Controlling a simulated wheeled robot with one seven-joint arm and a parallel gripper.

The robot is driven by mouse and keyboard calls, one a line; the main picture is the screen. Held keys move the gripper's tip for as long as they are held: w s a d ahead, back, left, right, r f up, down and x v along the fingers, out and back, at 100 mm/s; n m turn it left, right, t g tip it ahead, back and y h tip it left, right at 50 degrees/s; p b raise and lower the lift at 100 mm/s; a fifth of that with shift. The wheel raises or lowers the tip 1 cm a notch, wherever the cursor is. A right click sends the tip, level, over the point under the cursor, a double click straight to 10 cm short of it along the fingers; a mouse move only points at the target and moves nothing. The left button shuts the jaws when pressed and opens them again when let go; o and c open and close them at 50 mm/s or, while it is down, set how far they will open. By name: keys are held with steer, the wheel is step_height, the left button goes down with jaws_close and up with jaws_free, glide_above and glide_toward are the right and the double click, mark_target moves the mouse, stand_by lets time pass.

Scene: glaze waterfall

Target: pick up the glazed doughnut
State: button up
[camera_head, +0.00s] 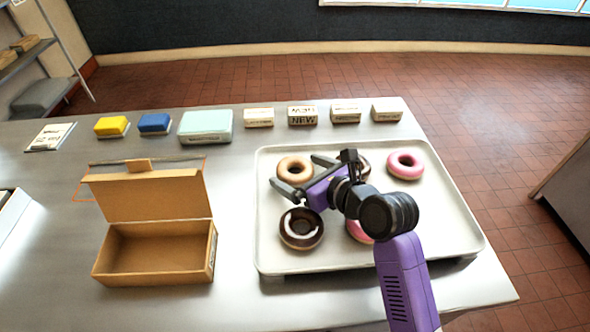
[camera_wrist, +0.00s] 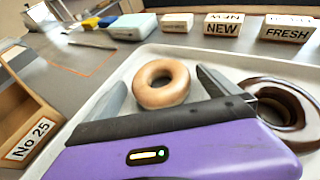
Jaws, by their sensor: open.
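The glazed doughnut (camera_head: 295,169), plain golden brown with a hole, lies flat at the back left of a white tray (camera_head: 268,252). It also shows in the wrist view (camera_wrist: 161,84), ahead of my gripper and between the lines of its two fingers. My gripper (camera_head: 298,174) is open and empty, low over the tray, its two fingertips on either side of the doughnut's near part. In the wrist view the fingers (camera_wrist: 163,92) stand apart, with the doughnut between them. I cannot tell whether either finger touches it.
Dark chocolate doughnuts (camera_head: 302,228) and pink ones (camera_head: 405,166) share the tray; my arm partly hides some. An open, empty cardboard box (camera_head: 150,262) stands left. Small labelled boxes (camera_head: 303,115), a pale green box (camera_head: 206,127) and yellow and blue blocks line the counter's back.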

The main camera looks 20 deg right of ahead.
steer(key=shift+w+f, duration=0.1)
steer(key=shift+w, duration=0.1)
steer(key=c, duration=1.3)
